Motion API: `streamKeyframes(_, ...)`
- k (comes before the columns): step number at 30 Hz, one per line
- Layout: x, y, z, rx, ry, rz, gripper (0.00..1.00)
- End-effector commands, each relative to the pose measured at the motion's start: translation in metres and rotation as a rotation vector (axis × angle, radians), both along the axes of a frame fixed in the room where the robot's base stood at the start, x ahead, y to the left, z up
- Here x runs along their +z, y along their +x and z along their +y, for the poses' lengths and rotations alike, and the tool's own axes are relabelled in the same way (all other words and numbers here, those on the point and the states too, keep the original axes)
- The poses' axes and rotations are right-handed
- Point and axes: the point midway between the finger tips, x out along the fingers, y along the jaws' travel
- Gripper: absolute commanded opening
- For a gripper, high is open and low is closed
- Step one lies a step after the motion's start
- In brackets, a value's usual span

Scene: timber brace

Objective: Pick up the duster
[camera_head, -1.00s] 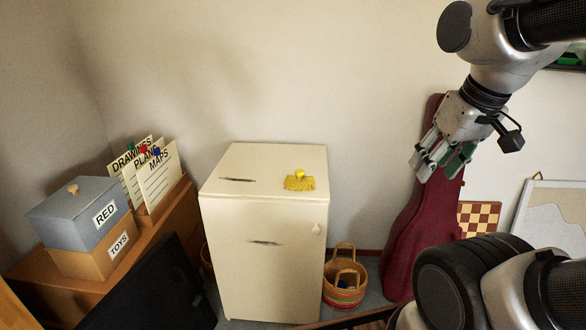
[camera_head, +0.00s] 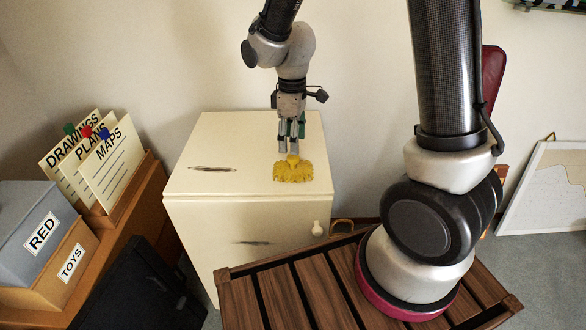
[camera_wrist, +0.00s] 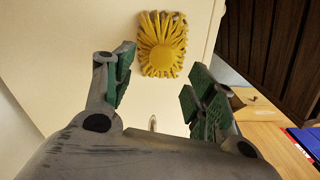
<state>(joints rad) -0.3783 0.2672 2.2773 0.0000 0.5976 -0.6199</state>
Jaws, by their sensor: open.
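The yellow duster (camera_head: 293,172) lies on top of the cream cabinet (camera_head: 215,150), near its front right part. In the wrist view the duster (camera_wrist: 162,45) shows beyond and between the open fingers (camera_wrist: 160,85), a little toward the top of the picture. The fingers hold nothing.
A slatted wooden deck (camera_head: 300,295) stands in front of the cabinet. At left are a grey box (camera_head: 25,235) marked RED, a TOYS box (camera_head: 70,262) and labelled files (camera_head: 85,160). A whiteboard (camera_head: 550,195) leans at right. The cabinet's left top is clear.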

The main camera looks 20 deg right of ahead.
Motion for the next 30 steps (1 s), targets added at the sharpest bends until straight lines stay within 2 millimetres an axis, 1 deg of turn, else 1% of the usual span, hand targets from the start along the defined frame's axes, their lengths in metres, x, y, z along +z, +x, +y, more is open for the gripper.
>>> streamKeyframes(1, -0.007, -0.001, 0.0, 0.0, -0.001, 0.003, 0.56)
streamKeyframes(5, -0.023, -0.002, -0.001, -0.001, -0.001, 0.003, 0.56)
streamKeyframes(12, -0.059, -0.003, -0.002, -0.002, -0.001, 0.002, 0.56)
streamKeyframes(15, -0.066, -0.003, -0.002, -0.003, 0.0, 0.001, 0.56)
streamKeyframes(21, -0.067, -0.003, -0.002, -0.003, 0.0, -0.001, 0.56)
streamKeyframes(22, -0.067, -0.003, -0.002, -0.003, 0.0, -0.001, 0.54)
streamKeyframes(23, -0.067, -0.003, -0.002, -0.003, 0.0, -0.001, 0.49)
streamKeyframes(24, -0.067, -0.003, -0.002, -0.003, 0.0, -0.001, 0.41)
streamKeyframes(29, -0.067, -0.003, -0.002, -0.003, 0.001, -0.001, 0.12)
streamKeyframes(30, -0.067, -0.003, -0.002, -0.003, 0.0, 0.0, 0.05)
